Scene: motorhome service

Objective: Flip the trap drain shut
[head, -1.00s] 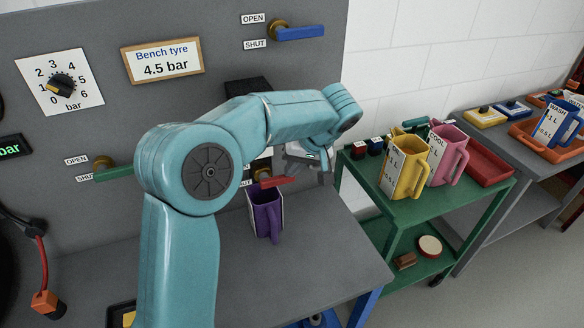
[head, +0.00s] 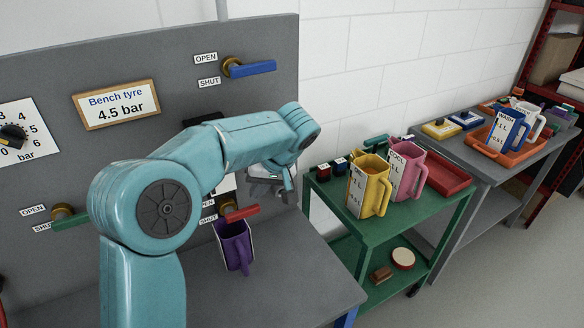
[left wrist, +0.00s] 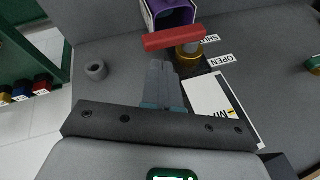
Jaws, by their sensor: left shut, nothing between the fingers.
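The drain valve has a red lever (head: 240,213) on a brass hub, beside an OPEN label and a SHUT label (head: 208,219). The lever sticks out level to the right in the head view, away from the labels. The left wrist view shows the lever (left wrist: 174,39), the hub (left wrist: 188,53) and the SHUT label (left wrist: 209,39). A purple jug (head: 234,247) stands below it. My left gripper (head: 272,186) is just above and right of the lever. Its fingers (left wrist: 163,66) are shut and empty, close to the lever with a small apparent gap. My right gripper is out of view.
A blue lever (head: 252,69) and a green lever (head: 72,221) share the grey panel (head: 150,50). A green cart (head: 330,200) at right holds yellow (head: 369,186) and pink (head: 407,170) jugs. The grey bench (head: 290,270) is clear right of the purple jug.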

